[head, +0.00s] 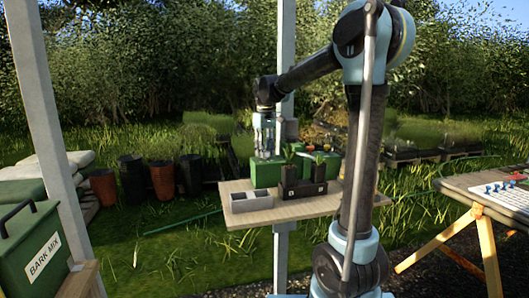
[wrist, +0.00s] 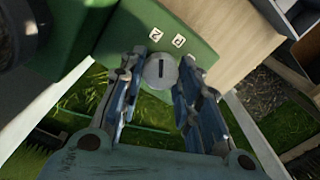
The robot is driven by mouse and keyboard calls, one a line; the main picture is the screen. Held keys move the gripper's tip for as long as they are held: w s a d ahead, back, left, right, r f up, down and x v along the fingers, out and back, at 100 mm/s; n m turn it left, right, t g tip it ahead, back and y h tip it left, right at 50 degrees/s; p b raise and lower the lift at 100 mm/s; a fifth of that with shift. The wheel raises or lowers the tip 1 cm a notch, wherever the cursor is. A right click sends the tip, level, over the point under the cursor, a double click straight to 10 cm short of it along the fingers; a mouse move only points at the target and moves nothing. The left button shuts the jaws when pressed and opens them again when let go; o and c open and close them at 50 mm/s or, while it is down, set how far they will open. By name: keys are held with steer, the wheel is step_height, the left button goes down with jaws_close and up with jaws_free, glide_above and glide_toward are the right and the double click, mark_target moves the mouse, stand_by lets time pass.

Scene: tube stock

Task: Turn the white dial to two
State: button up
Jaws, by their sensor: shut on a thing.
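The pale dial (wrist: 158,84) sits on a green box (wrist: 190,30) and shows in the middle of the wrist view. It has a dark bar mark, roughly upright in that picture. Two white tags with dark characters, one looking like a 2 (wrist: 154,34) and another tag (wrist: 178,40), are on the green face above it. My gripper (wrist: 161,66) has one finger on each side of the dial and is shut on it. In the head view my gripper (head: 266,150) points down at the left green box (head: 267,174); the dial is hidden there.
The wooden table (head: 330,207) also holds a grey divided tray (head: 251,202), a dark planter (head: 304,190) with small plants, and another green box (head: 331,162). A white post (head: 286,60) stands by the table. A second table (head: 480,187) is at right.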

steer(key=shift+n, duration=0.9)
steer(key=o, duration=1.1)
steer(key=shift+c, duration=0.2)
steer(key=shift+r, duration=0.15)
step_height(320, 180, up, 12)
steer(key=shift+d+f, duration=0.1)
steer(key=shift+f, duration=0.1)
